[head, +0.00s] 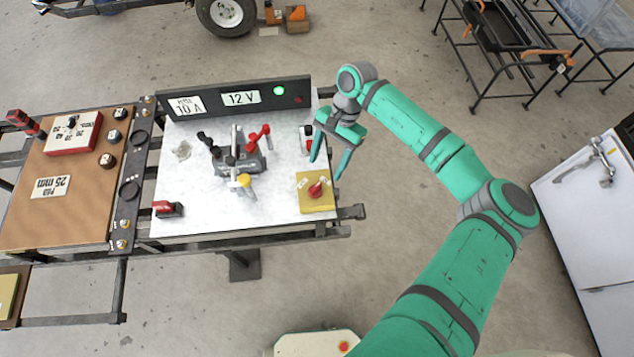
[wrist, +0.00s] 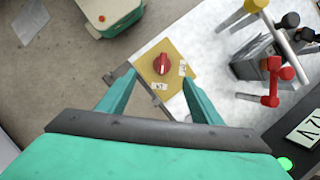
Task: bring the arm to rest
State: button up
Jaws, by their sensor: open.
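My gripper (head: 330,163) is the green two-fingered end of my arm. It hangs in the air over the right edge of the white work panel (head: 185,218). Its fingers are apart with nothing between them. In the wrist view the open fingers (wrist: 160,92) point toward a yellow plate with a red knob (wrist: 162,64). In the head view the red knob (head: 316,190) sits on its yellow plate (head: 305,205), just below the fingertips. My gripper looks clear of it, though the exact height cannot be told.
A grey device with black, red and yellow-tipped levers (head: 240,163) stands mid-panel. Behind it is a black board marked 10 A and 12 V with a lit green lamp (head: 279,91). A brown board (head: 70,215) lies left, a white sink unit (head: 585,220) right. Floor between is open.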

jog(key=shift+w+r, duration=0.3)
jog(key=shift+r, duration=0.55)
